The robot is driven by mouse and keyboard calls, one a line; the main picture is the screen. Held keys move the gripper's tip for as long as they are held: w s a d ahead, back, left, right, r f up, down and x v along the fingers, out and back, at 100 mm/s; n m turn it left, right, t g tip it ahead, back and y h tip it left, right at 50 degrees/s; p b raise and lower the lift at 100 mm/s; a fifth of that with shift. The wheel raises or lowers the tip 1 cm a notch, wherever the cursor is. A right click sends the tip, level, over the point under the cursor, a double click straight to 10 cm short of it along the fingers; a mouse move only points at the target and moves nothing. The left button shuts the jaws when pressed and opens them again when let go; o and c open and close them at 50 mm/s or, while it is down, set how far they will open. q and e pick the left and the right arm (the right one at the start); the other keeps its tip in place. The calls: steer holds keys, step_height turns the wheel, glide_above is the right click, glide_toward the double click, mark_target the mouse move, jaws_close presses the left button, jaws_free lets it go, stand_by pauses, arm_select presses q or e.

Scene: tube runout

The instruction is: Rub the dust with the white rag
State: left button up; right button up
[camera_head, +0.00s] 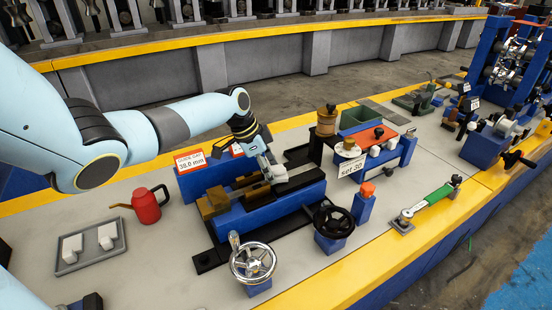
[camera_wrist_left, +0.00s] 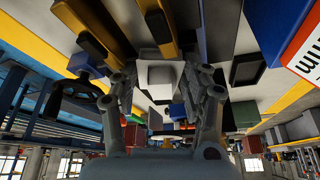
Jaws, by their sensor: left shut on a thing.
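In the left wrist view the rag (camera_wrist_left: 161,75) sits between the two fingertips (camera_wrist_left: 160,92). The rag is at or just above the fixture's top; I cannot tell whether it touches. I cannot make out any dust; the gripper and rag hide part of the surface.
A red oil can (camera_head: 146,205) and a grey tray (camera_head: 91,246) with two white blocks stand left. A silver handwheel (camera_head: 253,262) and a black handwheel (camera_head: 334,222) stand in front. A green-handled tool (camera_head: 429,203) lies right. Bare bench shows between the can and the fixture.

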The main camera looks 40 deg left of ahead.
arm_select(q)
steer(key=shift+s, duration=0.1)
step_height(320, 180, up, 6)
steer(key=p, duration=0.5)
stand_by(0.4)
step_height(320, 180, up, 3)
steer(key=p, duration=0.3)
steer(key=shift+r, duration=0.1)
stand_by(0.3)
